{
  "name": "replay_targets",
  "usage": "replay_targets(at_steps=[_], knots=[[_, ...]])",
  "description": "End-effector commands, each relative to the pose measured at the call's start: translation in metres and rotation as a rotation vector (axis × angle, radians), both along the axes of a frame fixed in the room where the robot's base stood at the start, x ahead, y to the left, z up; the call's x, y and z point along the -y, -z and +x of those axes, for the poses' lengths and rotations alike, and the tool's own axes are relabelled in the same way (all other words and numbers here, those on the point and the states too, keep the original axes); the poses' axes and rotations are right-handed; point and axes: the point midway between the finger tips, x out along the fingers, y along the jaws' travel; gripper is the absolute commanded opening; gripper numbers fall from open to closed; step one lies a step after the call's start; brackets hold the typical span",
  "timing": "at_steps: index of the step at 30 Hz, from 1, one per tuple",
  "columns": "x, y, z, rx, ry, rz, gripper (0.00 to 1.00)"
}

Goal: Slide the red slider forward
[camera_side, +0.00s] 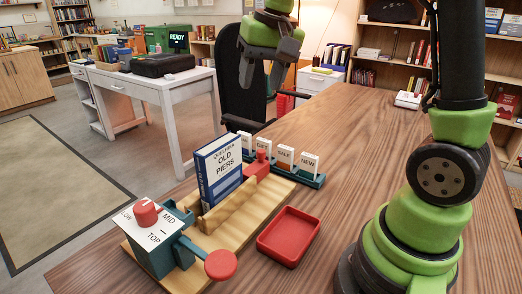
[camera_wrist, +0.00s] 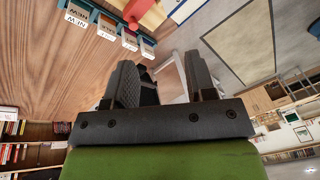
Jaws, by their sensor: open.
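A red slider block (camera_side: 258,165) with a knob on top sits at the far end of a wooden rack (camera_side: 245,215). A blue-and-white book titled OLD PIERS (camera_side: 219,170) stands upright in the rack, in front of the block. In the wrist view, red parts (camera_wrist: 135,12) show at the top edge, cut off by the frame. My gripper (camera_side: 261,78) hangs above and beyond the far end of the rack, apart from everything. Its two dark fingers are spread with nothing between them, as the wrist view (camera_wrist: 162,78) also shows.
A box marked LOW, MID, TOP (camera_side: 155,240) with a red knob stands at the rack's near end, beside a red disc on a lever (camera_side: 221,265). A red tray (camera_side: 289,236) and a teal holder of label cards (camera_side: 310,180) flank the rack. The table's right side is largely clear.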

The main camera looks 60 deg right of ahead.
Motion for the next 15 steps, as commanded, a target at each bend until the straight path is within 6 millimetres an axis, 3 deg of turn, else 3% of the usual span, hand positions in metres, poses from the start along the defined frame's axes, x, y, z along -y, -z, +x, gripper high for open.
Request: replay_targets(at_steps=[3,6,10,15], knots=[[0.031,0.035,0.03,-0.097,0.062,0.0,0.51],[0.053,0.064,0.047,-0.162,0.107,0.001,0.51],[0.075,0.096,0.058,-0.225,0.151,0.003,0.51],[0.088,0.118,0.062,-0.263,0.177,0.004,0.51]])
